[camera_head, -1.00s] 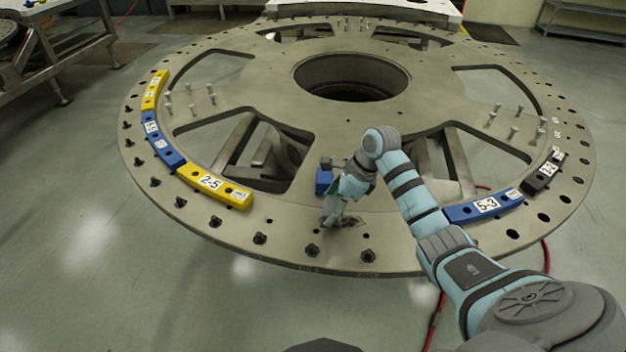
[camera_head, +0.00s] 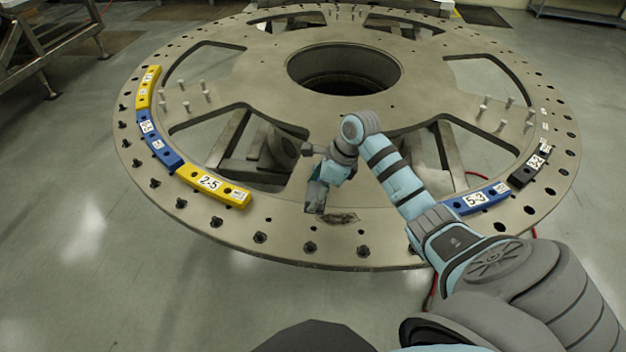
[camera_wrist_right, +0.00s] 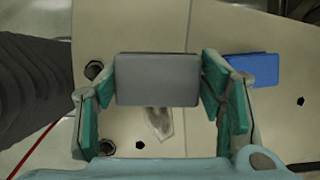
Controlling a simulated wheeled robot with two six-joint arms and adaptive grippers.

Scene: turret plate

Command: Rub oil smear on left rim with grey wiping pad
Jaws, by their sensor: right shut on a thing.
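The oil smear (camera_head: 338,218) is a dark streak on the near rim of the turret plate (camera_head: 285,215). It also shows in the right wrist view (camera_wrist_right: 158,124) as a greyish patch just below the pad. My right gripper (camera_head: 316,203) is shut on the grey wiping pad (camera_wrist_right: 158,80), which spans between both fingers in the wrist view. In the head view the gripper is over the near part of the plate, left of the smear, and the pad is hard to make out. I cannot tell whether the pad touches the plate. My left gripper is not in view.
A blue block (camera_wrist_right: 252,70) lies right of the pad in the wrist view. Yellow block 2-5 (camera_head: 213,186) and other blue and yellow blocks line the left rim. A blue block (camera_head: 478,200) and a black block (camera_head: 530,167) sit at right. Bolts stand along the near edge.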

